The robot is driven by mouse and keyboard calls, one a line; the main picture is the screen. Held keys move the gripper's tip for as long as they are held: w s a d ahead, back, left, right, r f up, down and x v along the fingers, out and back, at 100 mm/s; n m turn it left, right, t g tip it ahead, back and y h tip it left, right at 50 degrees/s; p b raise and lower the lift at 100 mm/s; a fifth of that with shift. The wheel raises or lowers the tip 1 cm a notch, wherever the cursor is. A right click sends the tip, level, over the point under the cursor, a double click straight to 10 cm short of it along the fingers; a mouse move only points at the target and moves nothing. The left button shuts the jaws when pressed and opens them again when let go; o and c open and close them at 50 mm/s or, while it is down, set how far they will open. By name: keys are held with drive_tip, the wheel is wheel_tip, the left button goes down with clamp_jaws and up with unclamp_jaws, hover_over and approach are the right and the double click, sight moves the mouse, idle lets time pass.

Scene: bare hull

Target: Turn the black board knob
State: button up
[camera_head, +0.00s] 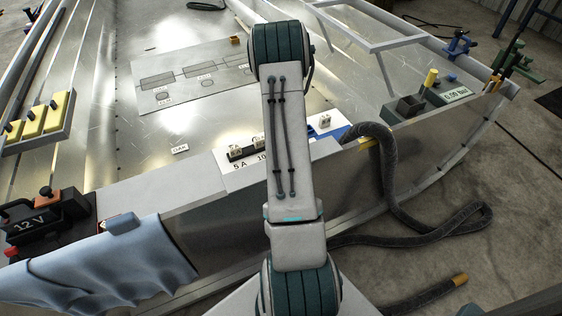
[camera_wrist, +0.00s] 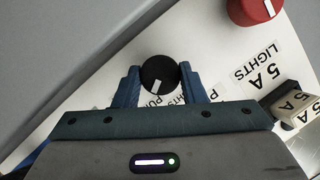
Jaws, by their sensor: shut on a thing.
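The black board knob (camera_wrist: 158,72) shows in the wrist view as a round black cap with a white pointer mark on its lower part. It stands on the white board (camera_wrist: 98,92), beside a partly covered label that begins "PU". My gripper (camera_wrist: 159,80) has one blue finger on each side of the knob and is shut on it. In the head view my arm hides the knob and the gripper, and only part of the white board (camera_head: 235,181) shows.
A red knob (camera_wrist: 254,10) and a "5 A" block (camera_wrist: 295,104) are on the board, right of my gripper. In the head view, a 12 V battery (camera_head: 38,222) and blue cloth (camera_head: 100,265) lie left, and a dark hose (camera_head: 385,165) lies right.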

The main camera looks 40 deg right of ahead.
idle(0.5)
drive_tip(key=o, duration=1)
drive_tip(key=p+v, duration=0.2)
drive_tip(key=v, duration=1.2)
drive_tip(key=shift+a, duration=0.1)
